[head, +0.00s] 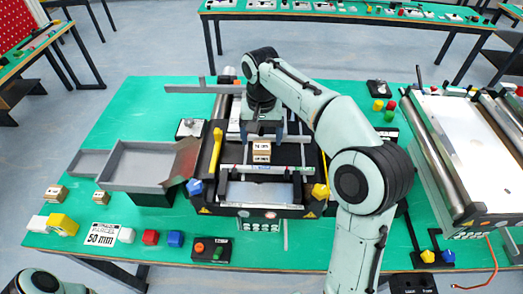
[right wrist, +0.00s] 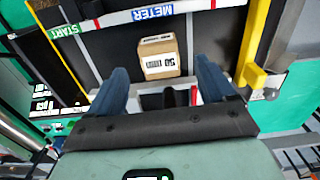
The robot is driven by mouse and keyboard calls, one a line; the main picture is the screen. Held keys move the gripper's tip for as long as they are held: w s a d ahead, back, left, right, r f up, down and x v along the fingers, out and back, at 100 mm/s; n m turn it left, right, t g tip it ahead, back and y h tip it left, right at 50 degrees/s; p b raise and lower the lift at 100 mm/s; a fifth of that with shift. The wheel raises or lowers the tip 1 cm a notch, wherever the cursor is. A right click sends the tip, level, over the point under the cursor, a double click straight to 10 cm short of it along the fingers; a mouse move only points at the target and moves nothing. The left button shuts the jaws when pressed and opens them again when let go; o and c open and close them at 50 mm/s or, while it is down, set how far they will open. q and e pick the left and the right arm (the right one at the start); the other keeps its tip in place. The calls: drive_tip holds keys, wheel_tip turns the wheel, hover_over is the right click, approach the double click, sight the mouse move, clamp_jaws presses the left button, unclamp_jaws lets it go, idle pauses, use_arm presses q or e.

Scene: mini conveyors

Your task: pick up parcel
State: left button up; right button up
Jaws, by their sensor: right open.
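A small brown parcel (head: 261,157) with white labels lies on the dark belt of the middle mini conveyor (head: 230,211). My right gripper (head: 264,132) points down over the conveyor, just behind the parcel in the head view. In the right wrist view the parcel (right wrist: 158,62) is beyond the two blue fingers, between their lines, showing a "50" label. The right gripper (right wrist: 163,70) is open, with nothing between its fingers. I cannot tell its exact height above the belt. Of my left arm only a part shows at the bottom left; its gripper is not in view.
A grey tray (head: 115,183) stands left of the conveyor. Small brown boxes (head: 55,193) and coloured blocks (head: 150,237) lie on the green table (head: 125,128). A striped START/METER bar (right wrist: 150,13) and a yellow lever (right wrist: 255,60) are close to the gripper. Another conveyor (head: 450,140) stands right.

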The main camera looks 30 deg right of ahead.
sight(262, 147)
drive_tip(key=shift+w+d+f, duration=0.1)
drive_tip(key=shift+f, duration=1.2)
drive_tip(key=shift+w+f, duration=0.1)
drive_tip(key=shift+f, duration=1.2)
drive_tip(key=c, duration=1.1)
